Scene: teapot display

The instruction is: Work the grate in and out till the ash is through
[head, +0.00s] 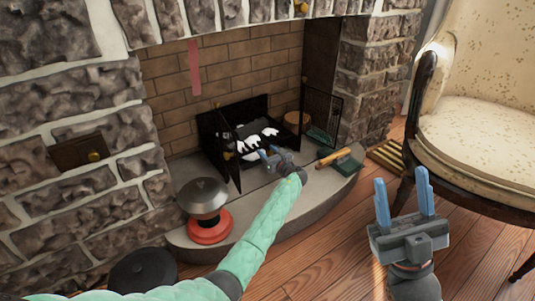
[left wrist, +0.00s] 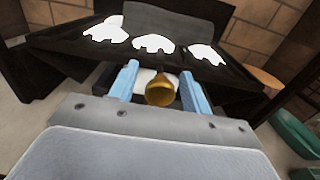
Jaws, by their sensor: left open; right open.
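The black grate (head: 238,112) stands on the hearth inside the brick fireplace, with several white patches, perhaps ash (head: 252,146), on it. In the left wrist view the dark grate (left wrist: 75,42) carries white patches (left wrist: 153,43) along its top. A brass knob (left wrist: 160,92) sits at its front, between the open fingers of my left gripper (left wrist: 160,84); I cannot tell whether they touch it. In the head view my left gripper (head: 269,156) is at the front of the grate and hides part of it. My right gripper (head: 401,182) is open and empty, over the floor at right.
A green dustpan (head: 343,170) and a mesh screen (head: 320,112) are right of the grate. An armchair (head: 487,125) stands at far right.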

